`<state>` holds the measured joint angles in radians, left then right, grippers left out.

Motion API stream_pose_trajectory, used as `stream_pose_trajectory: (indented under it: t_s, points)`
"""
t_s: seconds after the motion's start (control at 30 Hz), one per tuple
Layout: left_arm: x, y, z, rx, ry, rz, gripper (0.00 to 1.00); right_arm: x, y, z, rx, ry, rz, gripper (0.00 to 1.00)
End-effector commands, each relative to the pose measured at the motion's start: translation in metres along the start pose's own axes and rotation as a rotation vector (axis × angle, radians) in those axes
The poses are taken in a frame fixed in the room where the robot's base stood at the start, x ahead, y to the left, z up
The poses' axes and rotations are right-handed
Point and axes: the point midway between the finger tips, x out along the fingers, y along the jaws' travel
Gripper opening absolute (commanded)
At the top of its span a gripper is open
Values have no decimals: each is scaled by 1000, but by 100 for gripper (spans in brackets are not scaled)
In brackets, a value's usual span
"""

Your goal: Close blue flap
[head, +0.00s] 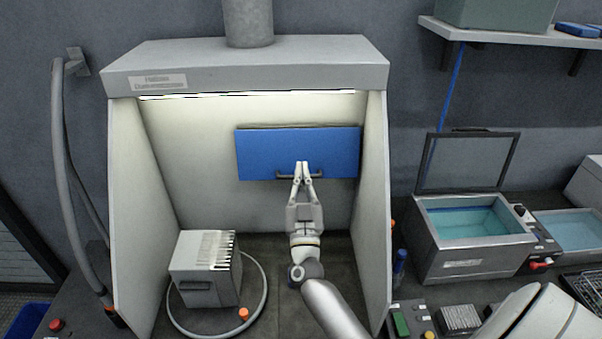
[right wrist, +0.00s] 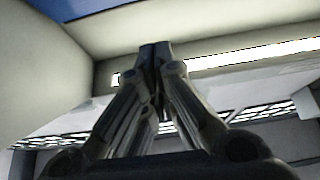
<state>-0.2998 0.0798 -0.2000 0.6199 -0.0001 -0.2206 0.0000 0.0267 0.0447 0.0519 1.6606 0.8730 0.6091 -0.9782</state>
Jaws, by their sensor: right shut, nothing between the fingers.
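The blue flap (head: 265,152) is a flat rectangular panel with a dark handle (head: 284,175) near its lower edge, at the back of the grey hood. My right gripper (head: 302,165) is shut and empty, its fingertips in front of the flap at the handle. I cannot tell whether they touch it. In the right wrist view the closed fingertips (right wrist: 155,48) point up, and a blue strip of the flap (right wrist: 85,8) shows at the top left. My left gripper is not in view.
The hood's side walls (head: 375,200) stand left and right of my arm. A grey box (head: 205,285) and a looped hose (head: 262,300) lie on the hood floor at the left. An open-lidded bath (head: 470,258) stands outside at the right.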

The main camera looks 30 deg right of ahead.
Motion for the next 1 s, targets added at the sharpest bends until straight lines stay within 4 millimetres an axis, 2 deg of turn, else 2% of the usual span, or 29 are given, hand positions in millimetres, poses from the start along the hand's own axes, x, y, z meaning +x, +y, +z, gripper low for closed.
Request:
stream_pose_trajectory:
  t_s: [0.03, 0.1, 0.3, 0.8, 1.0]
  points:
    - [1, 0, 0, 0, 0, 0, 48, -1, -2, 11, -3, -6, -6, 0]
    - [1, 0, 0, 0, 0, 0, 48, 1, -1, 19, -5, -5, -5, 0]
    - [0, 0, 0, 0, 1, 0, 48, 4, -1, 35, -1, -4, -3, 0]
    - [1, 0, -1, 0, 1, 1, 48, 4, -1, 40, 0, -3, -3, 0]
    - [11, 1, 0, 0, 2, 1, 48, 3, -1, 45, -1, 13, -3, 0]
